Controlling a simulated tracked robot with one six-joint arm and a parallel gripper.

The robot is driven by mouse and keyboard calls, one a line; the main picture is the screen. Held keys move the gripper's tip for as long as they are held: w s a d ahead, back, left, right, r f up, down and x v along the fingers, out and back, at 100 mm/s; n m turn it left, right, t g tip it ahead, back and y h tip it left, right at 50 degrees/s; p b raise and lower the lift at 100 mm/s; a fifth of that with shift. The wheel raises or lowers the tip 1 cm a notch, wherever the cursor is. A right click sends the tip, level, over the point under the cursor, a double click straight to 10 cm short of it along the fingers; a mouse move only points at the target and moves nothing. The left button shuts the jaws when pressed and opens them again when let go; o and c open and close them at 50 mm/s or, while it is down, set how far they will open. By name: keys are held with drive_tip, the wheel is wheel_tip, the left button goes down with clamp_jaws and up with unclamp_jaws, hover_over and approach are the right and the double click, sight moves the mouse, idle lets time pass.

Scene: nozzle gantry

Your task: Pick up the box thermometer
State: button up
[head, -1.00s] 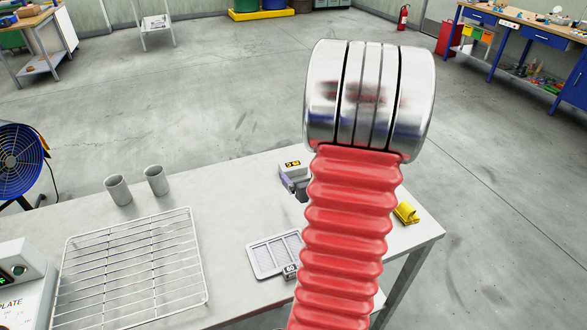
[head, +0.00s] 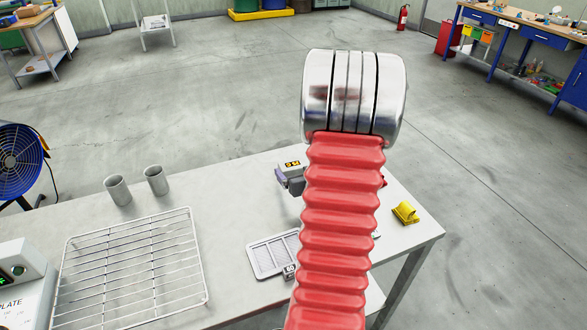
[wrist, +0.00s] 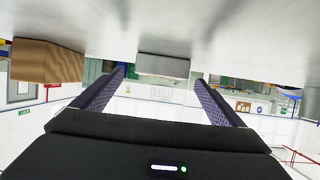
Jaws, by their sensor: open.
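The box thermometer (head: 290,164) is a pale grey box with a dark display and orange digits. It stands on the table just left of my red arm in the head view, partly hidden on its right. In the wrist view, which is upside down, a plain grey box (wrist: 163,65) that looks like it sits against the table, between the lines of my two fingers. My gripper (wrist: 160,80) is open, with a finger on each side and nothing held. In the head view only a purplish finger of my gripper (head: 281,178) shows, close beside the thermometer; whether it touches cannot be told.
A brown block (wrist: 45,62) lies left in the wrist view. The table also holds a grey tray (head: 262,258), a small block marked 60 (head: 290,271), a yellow item (head: 404,213), a wire rack (head: 130,265) and two grey cups (head: 156,181). My arm hides the table's middle right.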

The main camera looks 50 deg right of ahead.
sight(295, 168)
drive_tip(key=x, duration=0.3)
drive_tip(key=shift+a+f, duration=0.1)
drive_tip(key=shift+f, duration=0.05)
drive_tip(key=shift+w+f, duration=0.1)
drive_tip(key=shift+f, duration=0.2)
drive_tip(key=shift+c, duration=0.2)
drive_tip(key=shift+w+r, duration=0.1)
drive_tip(key=shift+r, duration=0.15)
drive_tip(key=c, duration=1.3)
drive_tip(key=shift+r, duration=5)
